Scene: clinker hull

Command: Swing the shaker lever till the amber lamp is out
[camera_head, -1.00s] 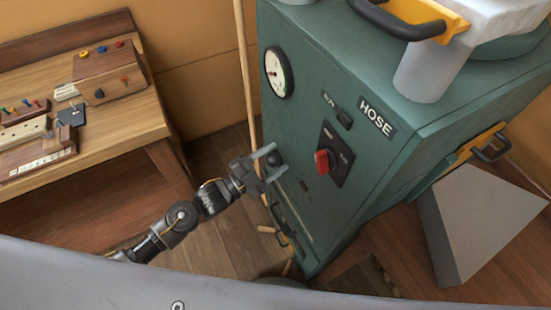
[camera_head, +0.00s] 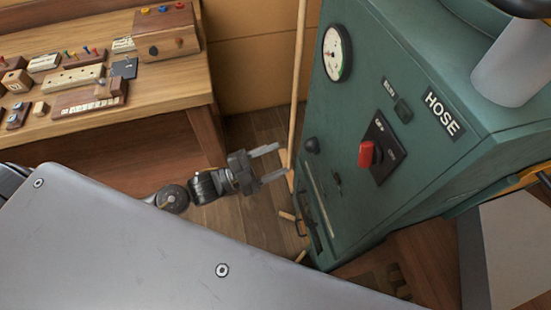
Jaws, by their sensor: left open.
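My left gripper (camera_head: 281,161) is open and empty, its two pale fingers pointing right towards the green cabinet (camera_head: 455,65). A black ball knob (camera_head: 312,146), which looks like the lever's end, stands out from the cabinet's front face, just right of the fingertips and apart from them. A narrow slot runs down the panel below the knob. No lit amber lamp shows; a small dark fitting (camera_head: 402,110) beside a label is unlit, and I cannot tell whether it is the lamp. My right gripper is not in view.
The cabinet also bears a red switch (camera_head: 366,154), a round gauge (camera_head: 337,53) and a HOSE label (camera_head: 442,113). A thin wooden pole (camera_head: 298,75) stands left of it. A wooden workbench (camera_head: 180,88) with small blocks is at upper left. Floor shows between bench and cabinet.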

